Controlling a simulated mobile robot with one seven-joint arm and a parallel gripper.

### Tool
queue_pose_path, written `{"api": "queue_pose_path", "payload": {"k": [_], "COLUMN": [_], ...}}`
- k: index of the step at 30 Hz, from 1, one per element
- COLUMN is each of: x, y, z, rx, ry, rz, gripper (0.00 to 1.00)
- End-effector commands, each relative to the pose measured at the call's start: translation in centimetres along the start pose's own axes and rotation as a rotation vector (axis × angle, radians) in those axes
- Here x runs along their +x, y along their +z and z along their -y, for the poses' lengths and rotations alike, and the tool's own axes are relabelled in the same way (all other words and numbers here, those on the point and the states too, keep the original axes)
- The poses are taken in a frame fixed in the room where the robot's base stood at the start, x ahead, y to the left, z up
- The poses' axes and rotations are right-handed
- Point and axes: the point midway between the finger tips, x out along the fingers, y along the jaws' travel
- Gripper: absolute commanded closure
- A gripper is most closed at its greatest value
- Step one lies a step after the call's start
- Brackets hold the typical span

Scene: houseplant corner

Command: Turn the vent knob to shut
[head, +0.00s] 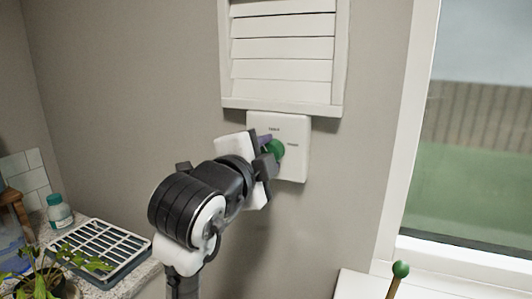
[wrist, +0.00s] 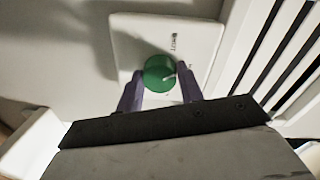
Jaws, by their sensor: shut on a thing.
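The vent knob is a round green knob (head: 275,150) on a white wall plate (head: 296,166) below the vent. In the wrist view the knob (wrist: 160,74) shows a pale pointer mark near its right edge. Small dark labels are printed on the plate, too small to read surely. My gripper (head: 269,147) reaches the knob from the left in the head view. In the wrist view my gripper's purple fingers (wrist: 161,92) are shut on the knob, one on each side. The white louvred vent (head: 283,52) has its slats tilted, with dark gaps in the wrist view.
A window frame (head: 408,135) stands right of the plate. A green-tipped stick (head: 400,270) rises at the lower right. At lower left, a counter holds a slatted tray (head: 100,250), a bottle (head: 59,212) and a leafy plant (head: 50,275). The wall around the plate is clear.

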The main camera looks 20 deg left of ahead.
Motion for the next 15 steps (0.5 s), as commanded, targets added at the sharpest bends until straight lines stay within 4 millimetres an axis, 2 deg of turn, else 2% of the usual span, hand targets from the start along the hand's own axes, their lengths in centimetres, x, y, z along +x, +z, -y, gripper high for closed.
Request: {"api": "queue_pose_path", "payload": {"k": [15], "x": [-0.02], "y": [0.04], "z": [-0.04], "rx": [-0.464], "ry": [0.003], "rz": [-0.020], "gripper": [0.86]}}
